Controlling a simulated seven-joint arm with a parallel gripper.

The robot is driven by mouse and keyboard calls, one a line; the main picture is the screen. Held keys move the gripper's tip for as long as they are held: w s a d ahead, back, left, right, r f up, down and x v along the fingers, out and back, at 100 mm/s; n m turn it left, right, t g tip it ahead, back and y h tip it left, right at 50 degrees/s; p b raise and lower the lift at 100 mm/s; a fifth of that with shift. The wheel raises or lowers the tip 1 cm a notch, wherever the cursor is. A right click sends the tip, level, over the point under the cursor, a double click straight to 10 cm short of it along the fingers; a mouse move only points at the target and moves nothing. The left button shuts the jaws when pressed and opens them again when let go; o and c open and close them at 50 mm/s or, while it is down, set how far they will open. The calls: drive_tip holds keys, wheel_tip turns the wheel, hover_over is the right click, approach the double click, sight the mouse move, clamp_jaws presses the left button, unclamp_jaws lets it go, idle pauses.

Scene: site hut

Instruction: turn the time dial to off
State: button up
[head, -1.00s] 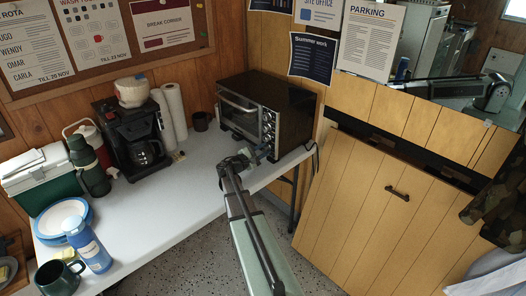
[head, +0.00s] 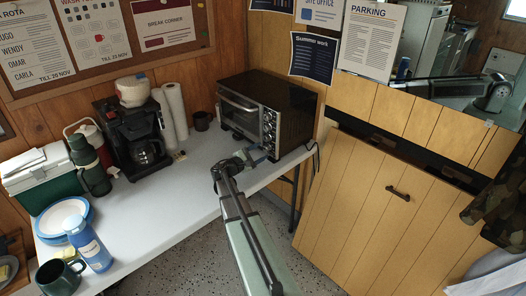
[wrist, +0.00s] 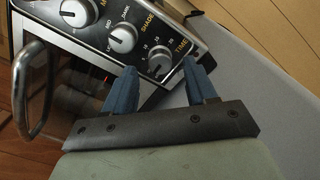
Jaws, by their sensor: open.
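The toaster oven (head: 282,85) stands at the table's right end, with a column of knobs on its front panel. In the wrist view the time dial (wrist: 160,59) is a light grey knob beside the printed word TIME and a ring of numbers. Its exact setting is too small to read. My gripper (wrist: 159,68) is open, its blue fingers on either side of the dial in the picture. Nothing is held, and I cannot tell whether a finger touches the dial. In the head view my gripper (head: 258,153) is at the lower front of the oven.
The shade dial (wrist: 123,38) and another knob (wrist: 78,11) sit close along the panel. The oven door handle (wrist: 36,88) juts out at left. A coffee maker (head: 133,135) stands further left on the white table (head: 165,205), whose middle is clear.

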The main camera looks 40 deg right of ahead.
drive_tip(key=a, duration=1)
drive_tip(key=shift+a, duration=0.4)
drive_tip(key=s+m+g+y, duration=0.1)
drive_tip(key=s, duration=0.1)
drive_tip(key=s+m+g, duration=0.1)
drive_tip(key=s+a+f+m+g+y, duration=0.1)
drive_tip(key=s, duration=0.1)
drive_tip(key=shift+s+y, duration=0.3)
drive_tip(key=shift+s, duration=0.05)
drive_tip(key=s+a+f+m+g+y, duration=0.3)
drive_tip(key=s+a+f+y, duration=1.2)
drive_tip(key=s+a+f, duration=2)
wheel_tip(320, 180, down, 2)
drive_tip(key=s+m, duration=0.2)
drive_tip(key=m, duration=0.1)
drive_tip(key=shift+s+a+f+g, duration=0.2)
drive_tip(key=shift+a+f+g, duration=0.05)
drive_tip(key=shift+a+g, duration=0.15)
